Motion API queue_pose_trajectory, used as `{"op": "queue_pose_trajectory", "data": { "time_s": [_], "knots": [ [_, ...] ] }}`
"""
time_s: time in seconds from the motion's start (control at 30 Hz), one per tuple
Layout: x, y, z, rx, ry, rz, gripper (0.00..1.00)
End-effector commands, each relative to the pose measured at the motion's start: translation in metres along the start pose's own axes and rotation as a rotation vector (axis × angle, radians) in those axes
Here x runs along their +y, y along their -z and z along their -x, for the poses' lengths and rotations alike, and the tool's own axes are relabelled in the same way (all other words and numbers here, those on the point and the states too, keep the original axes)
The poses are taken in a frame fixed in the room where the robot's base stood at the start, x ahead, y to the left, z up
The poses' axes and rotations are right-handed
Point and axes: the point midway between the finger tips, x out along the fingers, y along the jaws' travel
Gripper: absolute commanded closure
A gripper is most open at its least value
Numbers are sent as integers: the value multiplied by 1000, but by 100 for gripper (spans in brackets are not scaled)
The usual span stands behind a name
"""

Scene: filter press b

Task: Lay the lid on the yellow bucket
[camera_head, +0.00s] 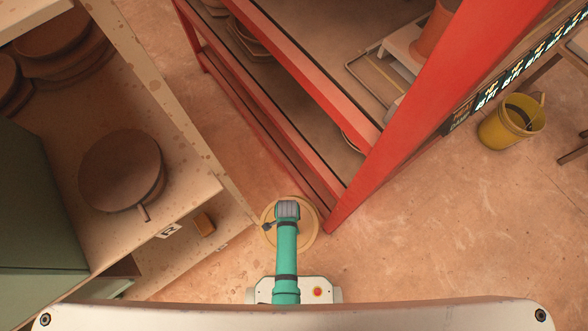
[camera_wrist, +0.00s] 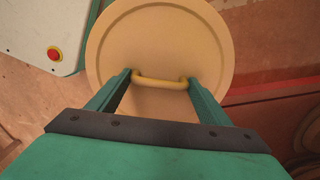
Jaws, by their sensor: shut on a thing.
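The lid is a round, pale yellow disc with a darker yellow bar handle. In the wrist view the lid (camera_wrist: 160,40) fills the upper middle, and my gripper (camera_wrist: 160,82) is shut on its handle, one finger at each end. In the head view the lid (camera_head: 310,235) shows around the end of my green arm, which hides its middle and my fingers. The yellow bucket (camera_head: 500,132) stands upright on the floor at the far right, open at the top, with something dark inside. The lid is well apart from the bucket.
A red frame with shelves (camera_head: 375,160) stands between the lid and the bucket, its corner post close to the lid. A pale shelf unit (camera_head: 190,170) with a brown round pot (camera_head: 122,170) is at left. The floor (camera_head: 430,240) at lower right is clear.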

Motion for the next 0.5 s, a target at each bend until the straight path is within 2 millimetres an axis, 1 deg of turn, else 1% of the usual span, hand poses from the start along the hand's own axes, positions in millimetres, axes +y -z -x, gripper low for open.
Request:
{"op": "queue_pose_trajectory", "data": {
  "time_s": [0.03,0.1,0.2,0.37,0.5],
  "knots": [
    [-12,10,-2,1,1,0,58],
    [-21,20,-4,1,1,2,58],
    [-29,28,-6,0,0,5,58],
    [-32,31,-10,-1,-2,6,58],
    [-31,32,-19,-1,-2,5,58]
  ]
}}
